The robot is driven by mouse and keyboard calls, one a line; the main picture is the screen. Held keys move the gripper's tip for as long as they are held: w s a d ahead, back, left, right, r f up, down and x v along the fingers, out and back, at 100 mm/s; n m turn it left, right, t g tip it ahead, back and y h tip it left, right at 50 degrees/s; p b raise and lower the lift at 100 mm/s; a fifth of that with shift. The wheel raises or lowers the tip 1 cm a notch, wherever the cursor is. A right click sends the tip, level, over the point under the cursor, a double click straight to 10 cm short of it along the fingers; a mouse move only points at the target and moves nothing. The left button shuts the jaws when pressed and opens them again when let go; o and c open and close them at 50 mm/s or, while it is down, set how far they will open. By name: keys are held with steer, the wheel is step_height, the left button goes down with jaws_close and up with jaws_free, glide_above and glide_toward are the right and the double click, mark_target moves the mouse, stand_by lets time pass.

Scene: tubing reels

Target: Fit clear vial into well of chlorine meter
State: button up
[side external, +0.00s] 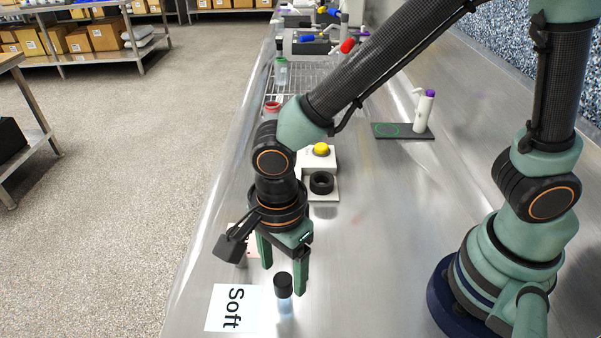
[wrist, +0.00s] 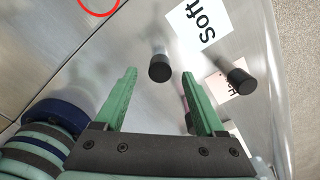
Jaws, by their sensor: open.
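A clear vial with a black cap (side external: 284,301) stands upright on the steel bench beside the "Soft" card. Its cap (wrist: 160,68) shows in the wrist view between and just beyond the fingertips. My gripper (side external: 284,279) points down with its two green fingers spread, close above the vial; it also shows open in the wrist view (wrist: 159,76). I see no finger closed on the vial. A white device with a black ring-shaped well (side external: 321,183) and a yellow knob (side external: 321,149), likely the chlorine meter, stands farther back on the bench.
A "Soft" card (side external: 232,307) lies beside the vial. A second black-capped item (wrist: 240,80) stands near a pinkish card (wrist: 220,86). A wire rack (side external: 295,82) with a red-topped container (side external: 272,108) and a dark mat with a white bottle (side external: 424,110) are farther back.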

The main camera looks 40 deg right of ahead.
mark_target(283, 279)
steer(key=shift+f, duration=2.55)
jaws_close()
